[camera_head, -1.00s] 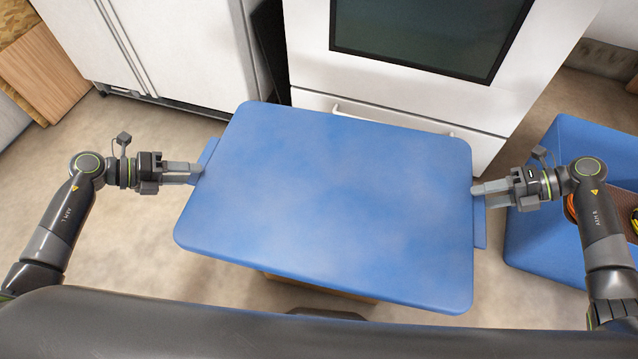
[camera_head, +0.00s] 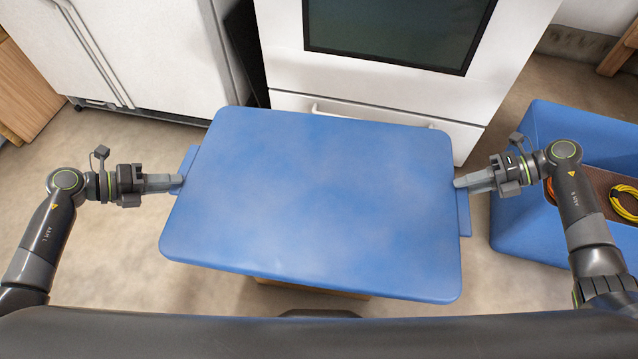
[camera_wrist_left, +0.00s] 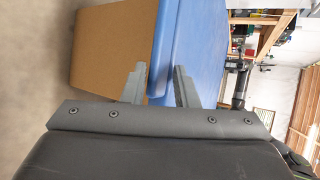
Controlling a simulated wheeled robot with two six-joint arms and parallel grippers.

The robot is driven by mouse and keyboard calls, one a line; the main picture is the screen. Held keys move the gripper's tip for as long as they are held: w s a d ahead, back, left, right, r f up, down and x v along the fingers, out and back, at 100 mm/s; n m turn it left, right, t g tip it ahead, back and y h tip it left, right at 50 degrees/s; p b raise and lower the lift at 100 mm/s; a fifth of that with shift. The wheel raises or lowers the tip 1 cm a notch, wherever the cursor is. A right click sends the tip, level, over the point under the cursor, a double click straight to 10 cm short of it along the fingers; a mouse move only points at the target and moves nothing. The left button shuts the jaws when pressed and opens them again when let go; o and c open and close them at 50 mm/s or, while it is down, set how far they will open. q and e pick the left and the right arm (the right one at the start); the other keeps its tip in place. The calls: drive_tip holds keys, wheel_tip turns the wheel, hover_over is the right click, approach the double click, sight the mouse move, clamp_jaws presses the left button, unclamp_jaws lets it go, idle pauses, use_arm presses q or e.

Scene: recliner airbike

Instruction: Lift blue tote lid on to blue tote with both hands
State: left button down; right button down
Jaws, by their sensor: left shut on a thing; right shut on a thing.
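The blue tote lid (camera_head: 312,200) is held between my two grippers in the head view, in front of my body, slightly tilted in the picture. My left gripper (camera_head: 178,182) is shut on the lid's left edge. My right gripper (camera_head: 459,182) is shut on the lid's right edge. The blue tote (camera_head: 560,130) stands on the floor at the right, open, partly behind my right arm. Orange and yellow coils show inside it. In the left wrist view the left gripper's fingers (camera_wrist_left: 160,85) are at the blue lid (camera_wrist_left: 203,50).
A brown box (camera_head: 310,288) shows partly below the lid; it also shows in the left wrist view (camera_wrist_left: 105,50). A white oven (camera_head: 400,90) and a white cabinet (camera_head: 130,50) stand behind. Bare floor (camera_head: 100,240) lies at the left and between lid and tote.

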drive_tip(key=shift+r, duration=0.15)
wheel_tip(320, 180, up, 5)
drive_tip(key=p, duration=0.5)
drive_tip(key=shift+d, duration=0.1)
drive_tip(key=shift+d+f, duration=0.1)
drive_tip(key=shift+f, duration=0.1)
idle(0.6)
